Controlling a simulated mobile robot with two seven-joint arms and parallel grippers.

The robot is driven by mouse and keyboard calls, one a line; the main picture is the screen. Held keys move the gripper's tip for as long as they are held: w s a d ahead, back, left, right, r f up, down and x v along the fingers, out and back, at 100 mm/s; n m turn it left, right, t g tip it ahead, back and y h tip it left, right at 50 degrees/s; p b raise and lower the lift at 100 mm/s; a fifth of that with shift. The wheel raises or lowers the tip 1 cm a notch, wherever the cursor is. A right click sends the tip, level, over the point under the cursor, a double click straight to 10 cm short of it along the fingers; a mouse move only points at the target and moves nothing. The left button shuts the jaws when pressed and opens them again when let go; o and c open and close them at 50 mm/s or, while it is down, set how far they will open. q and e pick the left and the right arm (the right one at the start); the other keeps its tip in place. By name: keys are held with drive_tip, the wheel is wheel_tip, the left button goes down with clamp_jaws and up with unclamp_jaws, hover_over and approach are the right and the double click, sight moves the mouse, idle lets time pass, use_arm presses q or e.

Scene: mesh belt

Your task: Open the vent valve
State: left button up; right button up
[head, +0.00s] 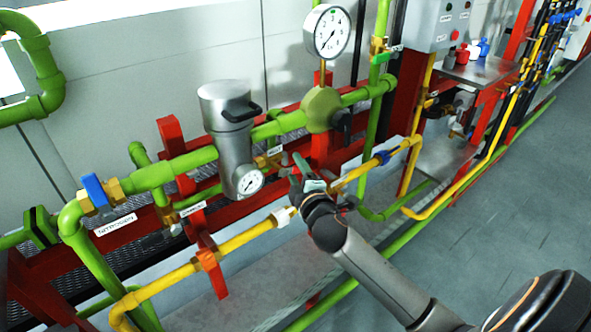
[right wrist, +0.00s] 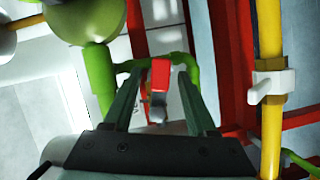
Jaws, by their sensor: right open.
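My right gripper (head: 296,168) reaches in among the pipes, just right of the grey filter housing. In the right wrist view its two dark green fingers stand apart. A red valve handle (right wrist: 160,74) on a grey stem appears between them; whether the fingers touch it I cannot tell. In the head view a brass valve fitting (head: 267,161) with a small white label (head: 275,150) sits just left of the gripper. The label is too small to read surely, so I cannot confirm it is the vent valve. The gripper hides part of this spot. My left gripper is out of view.
The grey filter housing (head: 226,125) with a gauge stands close left. A green regulator (head: 321,109) with a pressure gauge (head: 327,31) is above. A yellow pipe (head: 240,238) runs below the gripper. A blue-handled valve (head: 95,190) is at left. The floor at right is clear.

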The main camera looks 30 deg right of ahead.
drive_tip(key=shift+w+d, duration=0.1)
drive_tip(key=shift+w, duration=0.25)
drive_tip(key=shift+c, duration=0.2)
clamp_jaws()
